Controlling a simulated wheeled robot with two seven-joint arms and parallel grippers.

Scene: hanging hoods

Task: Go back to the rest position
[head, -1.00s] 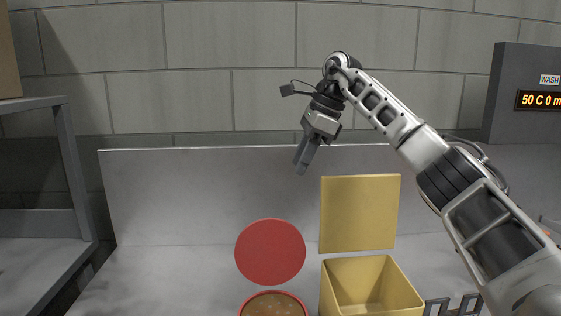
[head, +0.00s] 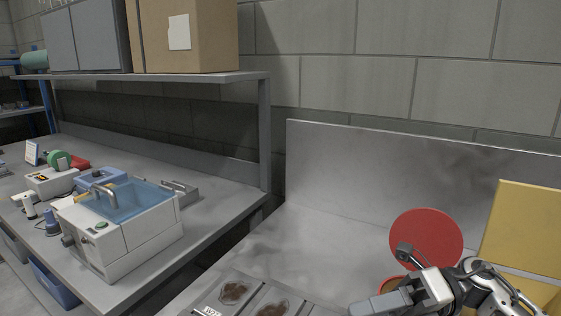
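My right gripper (head: 378,303) is at the bottom edge of the head view, right of centre. Its arm comes in from the lower right. Its fingers point left and are partly cut off by the frame edge; I cannot tell whether they are apart. No held thing shows at them. The gripper is in front of a metal work surface (head: 310,248), just left of a red round lid (head: 426,236) and near two dark-filled trays (head: 235,291). My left gripper is not in view.
A yellow square panel (head: 522,228) stands at the right, with a yellow box below it partly behind my arm. A grey bench (head: 215,232) at left carries a white water bath (head: 120,230). A shelf (head: 180,77) above holds a cardboard box (head: 185,35).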

